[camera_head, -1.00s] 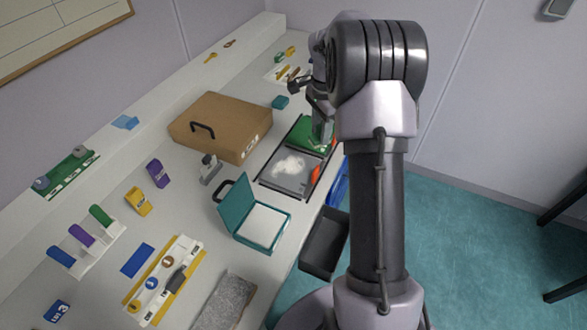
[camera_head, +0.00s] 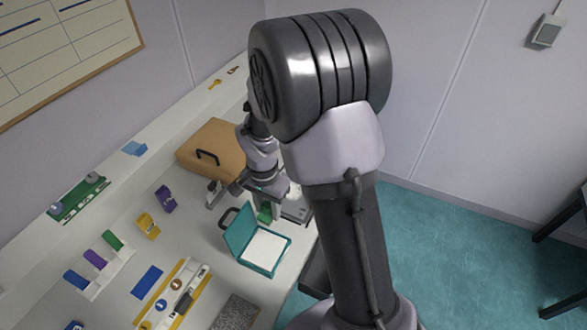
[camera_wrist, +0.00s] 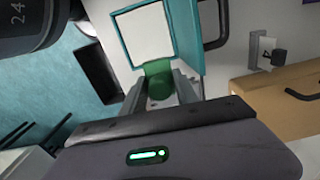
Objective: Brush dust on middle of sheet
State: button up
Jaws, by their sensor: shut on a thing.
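My gripper (camera_head: 267,201) is over the near bench edge, beside the open teal case. It is shut on a green object (camera_wrist: 158,82), which looks like the brush; its lower end is not clear. The green object also shows below my gripper in the head view (camera_head: 265,213). The grey sheet in its tray (camera_head: 299,211) is mostly hidden behind my arm and gripper; only a piece shows to the right of the green object. Whether the green object touches the sheet cannot be told.
The open teal case (camera_head: 240,232) with a white inside stands just left of my gripper and close to it. A brown case (camera_head: 207,143) with a black handle lies behind. A black bin (camera_wrist: 98,72) sits below the bench edge. Coloured holders fill the bench's left part.

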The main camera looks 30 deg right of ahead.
jog(key=s+a+n+p, duration=0.1)
jog(key=s+a+n, duration=0.1)
jog(key=s+a, duration=0.2)
jog(key=f+b, duration=0.2)
jog(key=f, duration=0.1)
jog(key=f+b, duration=0.2)
jog(key=shift+s+f, duration=0.2)
jog(key=shift+f, duration=0.2)
jog(key=shift+f+b, duration=0.55)
jog(key=shift+b, duration=0.35)
dwell(1.3)
notch_tip(320, 180, up, 7)
jog(key=p, duration=0.5)
dwell(0.6)
